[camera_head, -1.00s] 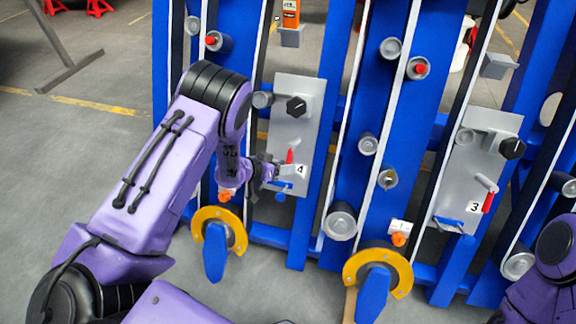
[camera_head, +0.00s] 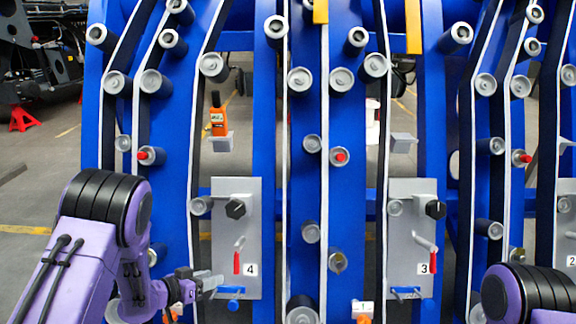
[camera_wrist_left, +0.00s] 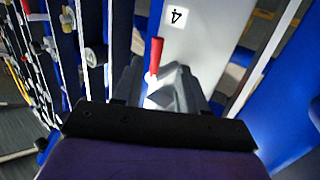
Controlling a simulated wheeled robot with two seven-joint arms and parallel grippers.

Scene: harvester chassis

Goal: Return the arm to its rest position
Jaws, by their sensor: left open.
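My left arm (camera_head: 75,265) is purple and black and comes in from the lower left in the head view. Its gripper (camera_head: 212,284) is open beside the lower left edge of the grey panel marked 4 (camera_head: 232,215), near a blue lever (camera_head: 233,292). In the left wrist view the gripper (camera_wrist_left: 160,90) points at the same panel (camera_wrist_left: 196,45), with the red-handled lever (camera_wrist_left: 156,56) just beyond the fingers. I cannot tell whether it touches anything. My right arm (camera_head: 525,290) shows only partly at the lower right; its gripper is out of view.
A blue frame (camera_head: 268,150) with many grey rollers and white-edged belts stands close ahead. A panel marked 3 (camera_head: 412,220) is to the right. An orange device (camera_head: 217,117) rests on a small grey shelf (camera_head: 217,141). Open floor (camera_head: 25,200) lies at the left.

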